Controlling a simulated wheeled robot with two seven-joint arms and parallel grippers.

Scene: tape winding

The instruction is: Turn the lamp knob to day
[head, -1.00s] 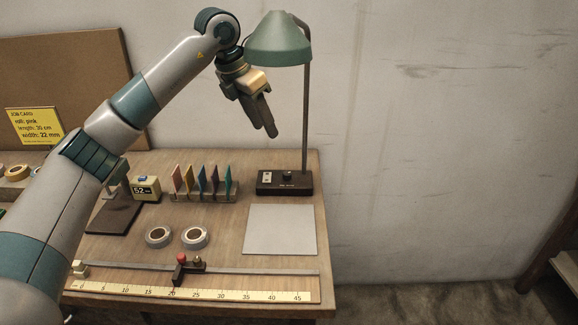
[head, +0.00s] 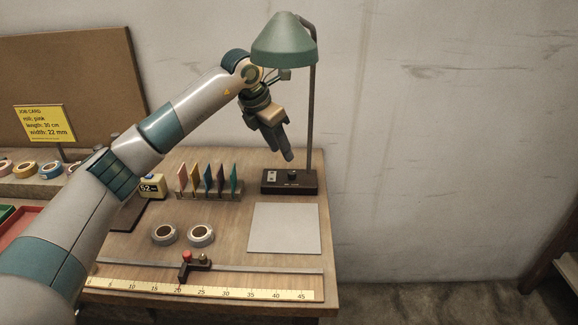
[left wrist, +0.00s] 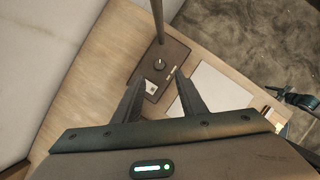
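The lamp has a green shade (head: 285,42), a thin post and a dark base (head: 305,188) at the back right of the table. A small round black knob (head: 293,176) sits on the base's top. It also shows in the left wrist view (left wrist: 159,65), beside a pale label plate (left wrist: 151,88); the lettering is too small to read. My left gripper (head: 287,158) points down beneath the shade, a little above the base and apart from the knob. In the left wrist view its fingers (left wrist: 160,100) are spread and empty, with the knob beyond them.
The lamp post (head: 312,110) stands close to the left gripper. A grey sheet (head: 284,229) lies in front of the base; upright coloured cards (head: 208,180) stand left of it. A dark jointed part at the left wrist view's right edge may be my right arm (left wrist: 300,99).

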